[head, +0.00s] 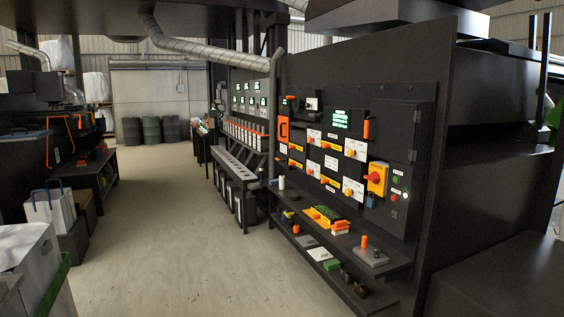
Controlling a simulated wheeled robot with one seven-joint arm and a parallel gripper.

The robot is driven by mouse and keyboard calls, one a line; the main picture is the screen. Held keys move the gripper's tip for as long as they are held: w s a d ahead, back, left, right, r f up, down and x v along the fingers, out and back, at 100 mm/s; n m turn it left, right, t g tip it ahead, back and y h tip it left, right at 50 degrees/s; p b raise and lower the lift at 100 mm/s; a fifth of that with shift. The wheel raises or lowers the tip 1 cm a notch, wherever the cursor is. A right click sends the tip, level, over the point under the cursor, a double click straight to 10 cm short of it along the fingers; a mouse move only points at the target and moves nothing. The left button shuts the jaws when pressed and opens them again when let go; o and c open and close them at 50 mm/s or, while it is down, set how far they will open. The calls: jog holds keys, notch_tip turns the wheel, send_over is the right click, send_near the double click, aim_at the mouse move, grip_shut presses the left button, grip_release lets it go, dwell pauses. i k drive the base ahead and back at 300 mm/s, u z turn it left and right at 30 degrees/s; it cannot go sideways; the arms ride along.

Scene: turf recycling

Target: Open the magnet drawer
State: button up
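My gripper is not in view. A black control cabinet (395,90) stands on the right, its panel covered in white and yellow labels, knobs and a small green-lit screen (342,118). I cannot tell which part is the magnet drawer. An orange plate (283,127) with a dark handle-like mark is at the panel's left edge. An orange upright handle (366,129) sits right of the screen. A yellow box with a red knob (377,178) is at the panel's right. No drawer stands visibly open.
A black shelf (295,205) below the panel holds a yellow-orange tool (325,214) and a grey block with an orange knob (370,252); a lower shelf holds small items. A concrete aisle (180,210) runs clear in the middle. Bags (50,208) and a bench (90,170) line the left.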

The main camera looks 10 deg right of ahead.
aim_at(281, 157)
jog(key=z, duration=0.05)
jog(key=i, duration=1.15)
jog(key=z, duration=0.35)
jog(key=i, duration=4.45)
